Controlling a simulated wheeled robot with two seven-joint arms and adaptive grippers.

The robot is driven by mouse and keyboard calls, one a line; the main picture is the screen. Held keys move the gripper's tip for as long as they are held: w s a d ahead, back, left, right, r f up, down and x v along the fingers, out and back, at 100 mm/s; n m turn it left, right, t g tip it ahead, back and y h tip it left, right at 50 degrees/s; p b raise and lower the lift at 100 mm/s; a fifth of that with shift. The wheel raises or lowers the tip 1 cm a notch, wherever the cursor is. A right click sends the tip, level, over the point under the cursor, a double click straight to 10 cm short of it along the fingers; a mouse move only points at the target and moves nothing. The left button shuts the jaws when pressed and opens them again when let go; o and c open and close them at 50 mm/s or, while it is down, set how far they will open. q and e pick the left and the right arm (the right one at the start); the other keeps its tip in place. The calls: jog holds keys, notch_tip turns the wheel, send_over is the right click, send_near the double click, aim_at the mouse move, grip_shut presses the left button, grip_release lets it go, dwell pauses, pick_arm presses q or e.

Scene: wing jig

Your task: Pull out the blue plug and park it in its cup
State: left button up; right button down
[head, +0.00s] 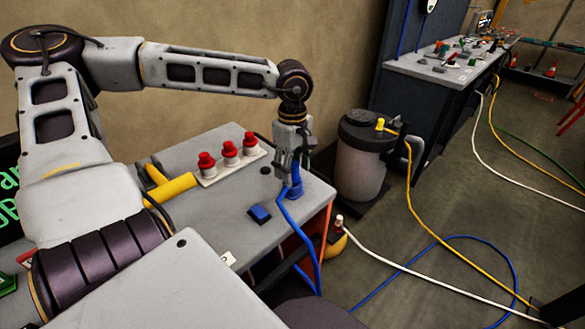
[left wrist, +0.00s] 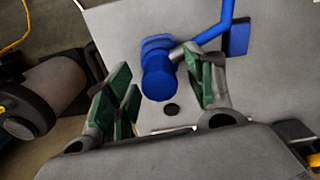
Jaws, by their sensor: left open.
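The blue plug (head: 296,189) stands upright in a blue socket near the right edge of the grey bench top. In the left wrist view the plug (left wrist: 158,78) is a round blue body between the green-padded fingers. My left gripper (head: 288,168) is above the plug, pointing down, with its fingers open. In the left wrist view the gripper (left wrist: 157,82) has gaps on both sides of the plug; the right finger is closer. A blue cable (head: 289,222) leaves the plug and hangs over the bench edge. I cannot identify its cup for certain. My right gripper is out of view.
A grey drum (head: 360,165) with a yellow plug stands right. Cables cross the floor.

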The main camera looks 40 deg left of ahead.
pick_arm(q)
notch_tip(320, 180, up, 11)
dwell(0.6)
jog(key=shift+r, duration=0.2)
dwell(0.7)
notch_tip(320, 180, up, 9)
jog(key=p, duration=0.9)
jog(key=shift+r+p, duration=0.4)
jog(key=shift+p, duration=0.15)
